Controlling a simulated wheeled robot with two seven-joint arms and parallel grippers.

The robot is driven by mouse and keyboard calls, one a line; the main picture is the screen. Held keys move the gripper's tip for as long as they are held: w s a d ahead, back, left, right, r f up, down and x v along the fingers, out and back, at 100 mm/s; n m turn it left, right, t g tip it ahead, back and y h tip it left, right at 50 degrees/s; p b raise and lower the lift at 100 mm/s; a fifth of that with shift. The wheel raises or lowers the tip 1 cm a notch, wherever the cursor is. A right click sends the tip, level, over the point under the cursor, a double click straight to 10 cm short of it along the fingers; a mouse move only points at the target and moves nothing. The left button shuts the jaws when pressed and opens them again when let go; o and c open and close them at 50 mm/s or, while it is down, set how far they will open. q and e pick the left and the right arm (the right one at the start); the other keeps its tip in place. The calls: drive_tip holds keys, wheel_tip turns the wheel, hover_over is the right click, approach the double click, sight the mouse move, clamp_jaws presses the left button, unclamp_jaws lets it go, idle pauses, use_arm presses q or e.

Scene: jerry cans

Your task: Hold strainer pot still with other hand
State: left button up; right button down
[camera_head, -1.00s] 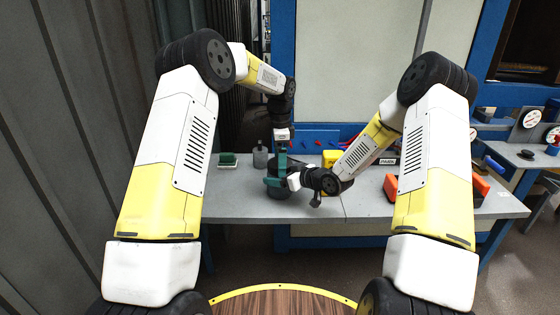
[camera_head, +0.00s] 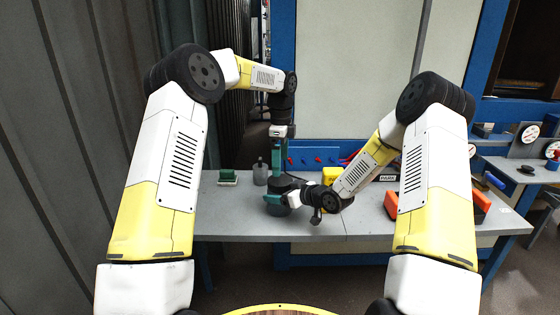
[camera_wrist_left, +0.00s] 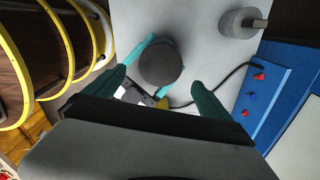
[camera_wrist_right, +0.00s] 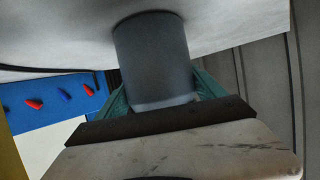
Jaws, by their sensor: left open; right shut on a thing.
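The strainer pot, a dark grey round vessel (camera_head: 284,184), stands on the grey table, partly covered by my grippers in the head view. The left wrist view shows its round dark top (camera_wrist_left: 161,62); the right wrist view shows its smooth grey side (camera_wrist_right: 153,55). My right gripper (camera_head: 275,197) is shut on the pot's side, with teal fingers on either side of it (camera_wrist_right: 160,95). My left gripper (camera_head: 279,172) points down above the pot, open and empty. Its teal fingers (camera_wrist_left: 172,90) are spread wide, with the pot top between and beyond them.
On the table (camera_head: 230,205), a green block (camera_head: 228,177) and a small grey canister (camera_head: 260,173) stand left of the pot. A yellow object (camera_head: 331,174) and an orange one (camera_head: 391,204) are to the right. A blue panel with red knobs (camera_head: 318,158) is behind.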

sight(280, 180)
use_arm(q)
drive_tip(key=shift+a+r+m, duration=0.1)
drive_tip(key=shift+r+m, duration=0.4)
drive_tip(key=shift+m, duration=0.4)
drive_tip(key=shift+f, duration=3.8)
drive_tip(key=c, duration=1.5)
drive_tip(key=shift+o, duration=0.2)
drive_tip(key=n, duration=0.6)
drive_tip(key=shift+n, duration=0.4)
drive_tip(key=o, duration=1.6)
drive_tip(key=shift+c, duration=0.2)
